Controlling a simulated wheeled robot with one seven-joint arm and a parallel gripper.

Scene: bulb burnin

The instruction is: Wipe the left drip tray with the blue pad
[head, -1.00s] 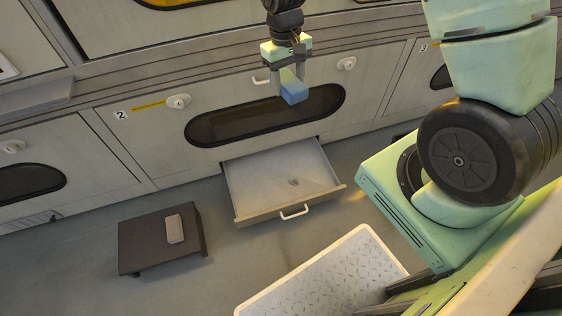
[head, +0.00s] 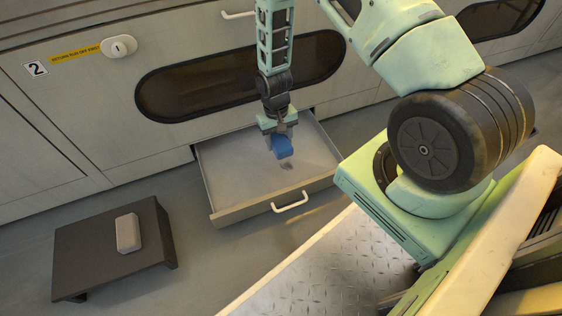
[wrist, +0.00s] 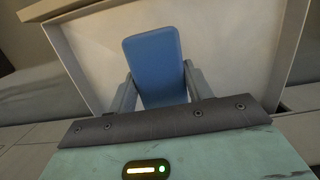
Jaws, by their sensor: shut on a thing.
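My gripper (head: 276,136) is shut on the blue pad (head: 282,147). It holds the pad over the open drip tray (head: 228,212), pulled out like a drawer below the dark window of cabinet 2. A small dark mark (head: 287,166) shows on the tray floor just below the pad. I cannot tell whether the pad touches the floor. In the wrist view the pad (wrist: 154,62) sits between both fingers, with the pale tray floor (wrist: 225,45) behind it.
A low dark stand (head: 80,250) with a grey block (head: 128,233) on it is at the left. A tread-plate platform (head: 345,265) is in front of the tray. The tray's white handle (head: 291,203) sticks out in front. The cabinet wall rises behind.

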